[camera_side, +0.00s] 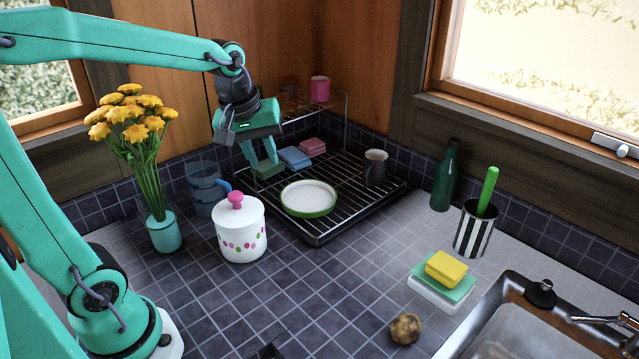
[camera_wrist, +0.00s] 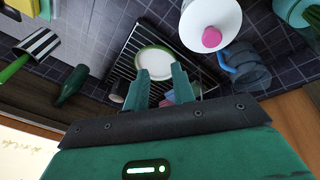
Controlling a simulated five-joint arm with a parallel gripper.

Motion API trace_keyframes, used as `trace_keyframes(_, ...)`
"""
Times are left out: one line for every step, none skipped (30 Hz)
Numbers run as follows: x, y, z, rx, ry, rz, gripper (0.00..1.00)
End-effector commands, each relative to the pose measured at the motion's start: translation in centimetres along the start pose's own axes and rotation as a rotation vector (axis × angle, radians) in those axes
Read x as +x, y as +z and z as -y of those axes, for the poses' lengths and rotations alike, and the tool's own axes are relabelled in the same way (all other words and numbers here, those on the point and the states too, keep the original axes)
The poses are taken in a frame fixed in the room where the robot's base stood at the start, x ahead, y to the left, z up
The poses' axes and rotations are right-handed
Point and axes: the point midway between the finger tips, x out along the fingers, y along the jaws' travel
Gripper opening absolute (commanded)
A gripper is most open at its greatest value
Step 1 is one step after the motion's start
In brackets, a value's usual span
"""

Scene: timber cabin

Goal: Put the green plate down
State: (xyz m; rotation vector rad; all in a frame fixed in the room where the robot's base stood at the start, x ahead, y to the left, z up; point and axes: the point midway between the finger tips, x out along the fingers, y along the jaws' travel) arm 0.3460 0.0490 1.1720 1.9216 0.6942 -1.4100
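The green plate (camera_side: 309,198), white inside with a green rim, lies flat on the dark wire dish rack (camera_side: 335,228). In the wrist view the plate (camera_wrist: 155,58) shows just beyond my fingertips, on the rack (camera_wrist: 126,60). My gripper (camera_side: 262,163) is above the back left of the rack, behind and to the left of the plate in the side view. Its two teal fingers (camera_wrist: 160,75) are apart with nothing held between them. The plate looks clear of the fingers.
A dark mug (camera_side: 375,168) and coloured blocks (camera_side: 295,157) are on the rack. The tiled counter in front is mostly clear.

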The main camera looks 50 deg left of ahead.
Motion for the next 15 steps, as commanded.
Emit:
trace_keyframes(-0.8,0.9,0.3,0.06,0.015,-0.012,0.26)
trace_keyframes(-1.1,1.5,0.5,0.098,0.022,-0.018,0.26)
trace_keyframes(-1.6,2.2,0.8,0.15,0.032,-0.027,0.26)
trace_keyframes(-1.9,2.7,1.0,0.188,0.038,-0.034,0.26)
trace_keyframes(-2.1,3.2,1.2,0.226,0.044,-0.04,0.26)
trace_keyframes(-2.5,3.9,1.5,0.277,0.053,-0.05,0.26)
trace_keyframes(-2.7,4.4,1.8,0.315,0.059,-0.056,0.26)
trace_keyframes(-3.0,4.9,2.0,0.353,0.065,-0.064,0.26)
trace_keyframes(-3.2,5.6,2.4,0.404,0.073,-0.074,0.26)
trace_keyframes(-3.4,6.1,2.6,0.442,0.079,-0.082,0.26)
trace_keyframes(-3.6,6.6,2.9,0.481,0.085,-0.09,0.26)
trace_keyframes(-3.8,7.2,3.2,0.53,0.091,-0.101,0.26)
trace_keyframes(-3.9,7.7,3.5,0.566,0.096,-0.109,0.26)
trace_keyframes(-4.0,8.1,3.8,0.601,0.1,-0.116,0.26)
trace_keyframes(-4.1,8.7,4.1,0.646,0.106,-0.127,0.26)
